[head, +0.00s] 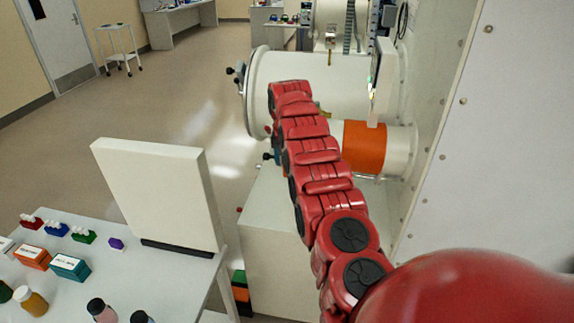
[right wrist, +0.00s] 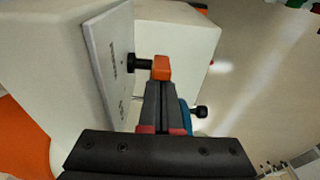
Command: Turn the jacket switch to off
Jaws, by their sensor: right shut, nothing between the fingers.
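In the right wrist view, a grey plate (right wrist: 108,60) with small dark lettering is fixed to a white housing. A black stem with an orange end piece (right wrist: 161,68) sticks out from the plate; it looks like the jacket switch. My right gripper (right wrist: 161,88) is shut and empty, its fingertips right at the orange piece; I cannot tell whether they touch it. The lettering is too small to read. In the head view, my right arm reaches forward and hides the switch. An orange jacket (head: 364,148) wraps a white cylinder there. My left gripper is out of view.
A black knob (right wrist: 201,111) and a blue part sit right of the fingers. In the head view, a large white chamber (head: 330,82) stands beyond the arm. A white table (head: 130,262) with bottles, boxes and an upright panel (head: 157,193) is at left. Open floor lies behind.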

